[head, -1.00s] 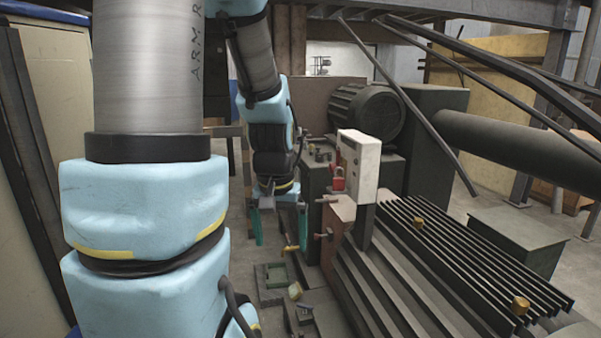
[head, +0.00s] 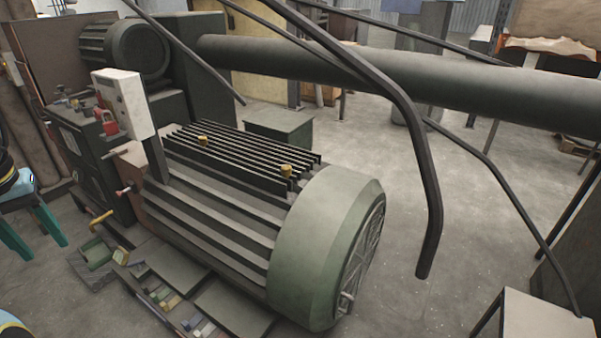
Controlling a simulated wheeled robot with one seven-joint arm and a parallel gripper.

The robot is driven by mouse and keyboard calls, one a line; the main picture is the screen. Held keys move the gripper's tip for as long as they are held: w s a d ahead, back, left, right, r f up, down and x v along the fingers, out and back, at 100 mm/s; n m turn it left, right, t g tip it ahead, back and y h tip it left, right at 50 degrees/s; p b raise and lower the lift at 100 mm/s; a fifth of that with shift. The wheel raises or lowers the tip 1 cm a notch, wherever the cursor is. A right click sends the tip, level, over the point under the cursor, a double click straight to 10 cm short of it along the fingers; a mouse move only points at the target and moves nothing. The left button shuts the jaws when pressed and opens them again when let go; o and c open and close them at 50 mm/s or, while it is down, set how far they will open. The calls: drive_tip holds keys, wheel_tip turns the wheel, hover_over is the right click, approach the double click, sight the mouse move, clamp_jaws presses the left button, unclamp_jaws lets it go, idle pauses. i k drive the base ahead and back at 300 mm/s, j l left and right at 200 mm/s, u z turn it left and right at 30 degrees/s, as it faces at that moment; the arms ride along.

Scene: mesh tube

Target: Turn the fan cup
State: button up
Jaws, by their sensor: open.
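Two small brass cups sit on the ribbed top of the large motor (head: 215,220). The brass cup beside the fan cowl (head: 286,170) stands just left of the rounded green cowl (head: 318,225), which has a grille on its right end. The other brass cup (head: 203,139) is farther back on the ribs. My gripper (head: 43,248) is at the far left edge, with its two teal fingers pointing down and apart. It is open, with nothing between the fingers, and well away from both cups.
A white box (head: 124,103) on a post with a red padlock (head: 108,122) stands left of the motor. A bent dark rail (head: 425,180) hangs right of the cowl, and a thick pipe (head: 430,82) crosses behind.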

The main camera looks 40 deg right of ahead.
sight(287, 169)
drive_tip(key=k+l, duration=0.6)
drive_tip(key=l+z, duration=0.1)
drive_tip(key=l, duration=0.95)
drive_tip(key=i, duration=0.05)
